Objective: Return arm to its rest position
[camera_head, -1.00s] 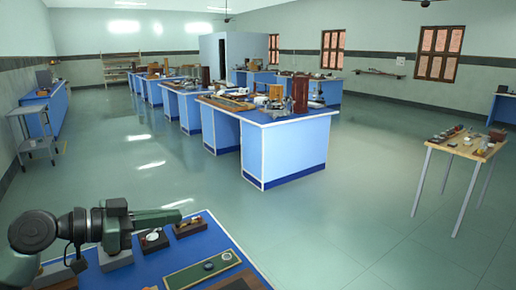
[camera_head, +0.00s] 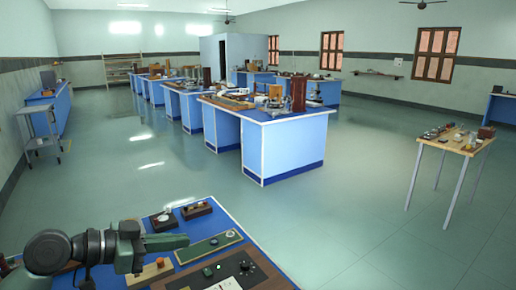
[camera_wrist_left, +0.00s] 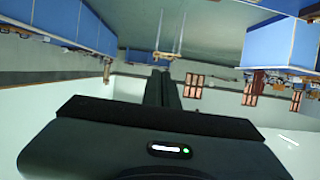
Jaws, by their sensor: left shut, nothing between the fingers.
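My left gripper (camera_head: 168,242) comes in at the lower left of the head view, above the near blue bench (camera_head: 238,221). Its green fingers point right and are shut, with nothing between them. In the left wrist view my gripper (camera_wrist_left: 168,85) shows as a dark shape against an upside-down view of the room. It touches nothing there. My right gripper is in neither view.
The near bench holds a green board (camera_head: 208,246), a dark panel with a dial (camera_head: 226,270) and small dark blocks (camera_head: 196,210). A blue island bench (camera_head: 290,145) stands farther off. A small wooden table (camera_head: 462,143) stands right. The floor between is clear.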

